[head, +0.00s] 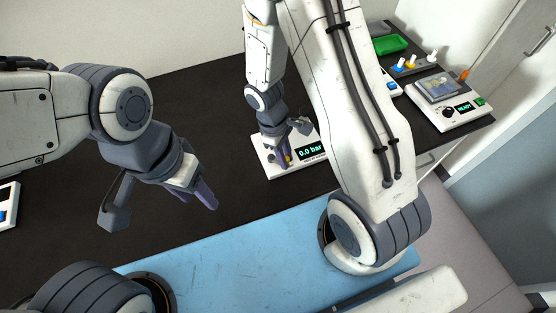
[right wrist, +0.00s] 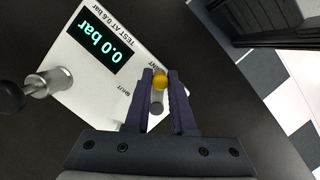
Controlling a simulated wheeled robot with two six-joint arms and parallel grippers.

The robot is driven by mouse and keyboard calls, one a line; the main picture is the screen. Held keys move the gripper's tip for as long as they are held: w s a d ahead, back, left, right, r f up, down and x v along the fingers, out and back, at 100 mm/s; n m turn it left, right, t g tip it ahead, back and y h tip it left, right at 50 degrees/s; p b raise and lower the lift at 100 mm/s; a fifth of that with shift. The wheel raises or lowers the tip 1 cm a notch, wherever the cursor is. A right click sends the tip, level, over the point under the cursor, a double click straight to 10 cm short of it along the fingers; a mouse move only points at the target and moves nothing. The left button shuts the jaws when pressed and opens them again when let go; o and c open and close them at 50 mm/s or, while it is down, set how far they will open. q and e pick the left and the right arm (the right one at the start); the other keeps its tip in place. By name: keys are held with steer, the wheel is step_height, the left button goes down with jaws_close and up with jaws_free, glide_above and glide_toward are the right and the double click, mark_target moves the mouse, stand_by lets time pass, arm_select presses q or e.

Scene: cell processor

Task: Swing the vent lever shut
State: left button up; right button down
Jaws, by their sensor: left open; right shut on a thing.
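My right gripper (right wrist: 160,74) is shut on the lever, one finger on each side of the knob. In the head view my right gripper (head: 286,157) is over the same white box (head: 268,160), and the lever is mostly hidden there. A "SHUT" label shows beside the lever; another label is partly covered by a finger. My left gripper (head: 204,196) is open and empty above the dark table, left of the box.
A black-knobbed metal post (right wrist: 38,88) stands on the box's other side. A "READY" device (head: 450,108), a green tray (head: 390,45) and several coloured switches stand at the right. A blue mat (head: 240,255) lies in front. The dark table (head: 190,115) behind my left gripper is clear.

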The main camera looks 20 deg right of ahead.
steer(key=n, duration=0.1)
steer(key=w+n, duration=0.1)
steer(key=n, duration=0.1)
steer(key=shift+d+t+h, duration=0.3)
steer(key=shift+d+t, duration=0.1)
steer(key=shift+w, duration=0.1)
steer(key=n, duration=0.2)
steer(key=shift+w+d+n+b, duration=0.2)
steer(key=shift+w+n+b, duration=0.1)
steer(key=shift+w+b, duration=0.1)
steer(key=shift+w+d+n+t, duration=0.1)
steer(key=shift+w+n+t, duration=0.15)
steer(key=shift+n, duration=0.25)
steer(key=n, duration=0.1)
steer(key=w+n+t, duration=0.1)
steer(key=n, duration=0.1)
steer(key=shift+w+n+b, duration=0.1)
steer(key=shift+n+b, duration=0.2)
steer(key=shift+b, duration=0.05)
steer(key=c, duration=0.8)
jaws_free()
steer(key=shift+o, duration=0.2)
